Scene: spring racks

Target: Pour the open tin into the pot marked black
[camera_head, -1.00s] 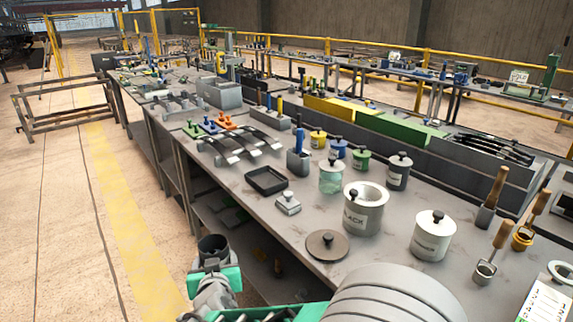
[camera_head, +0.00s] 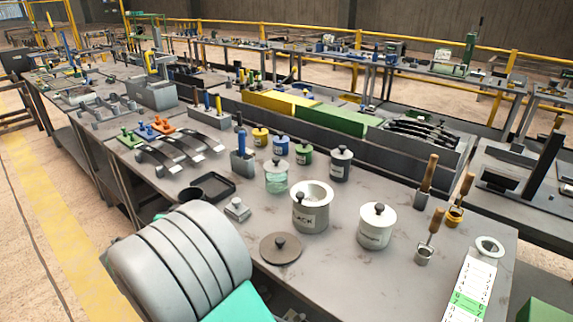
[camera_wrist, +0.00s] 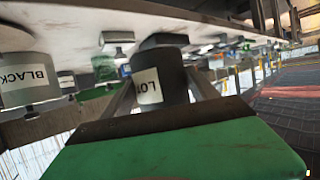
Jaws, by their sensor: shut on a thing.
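The open tin (camera_wrist: 165,70) is dark grey with a pale label, only partly legible, in the wrist view. My gripper (camera_wrist: 158,92) is shut around it. In the head view the tin's dark open rim (camera_head: 188,194) shows just behind my arm, facing up, left of the pot; the fingers are hidden there. The pot marked black (camera_head: 311,214) is a grey, thick-walled pot standing open and upright on the bench. It also shows at the left of the wrist view (camera_wrist: 28,80). The tin is apart from the pot.
A brown lid (camera_head: 281,249) with a black knob lies in front of the pot. A white lidded pot (camera_head: 376,229) stands to its right, a pale green jar (camera_head: 276,178) behind.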

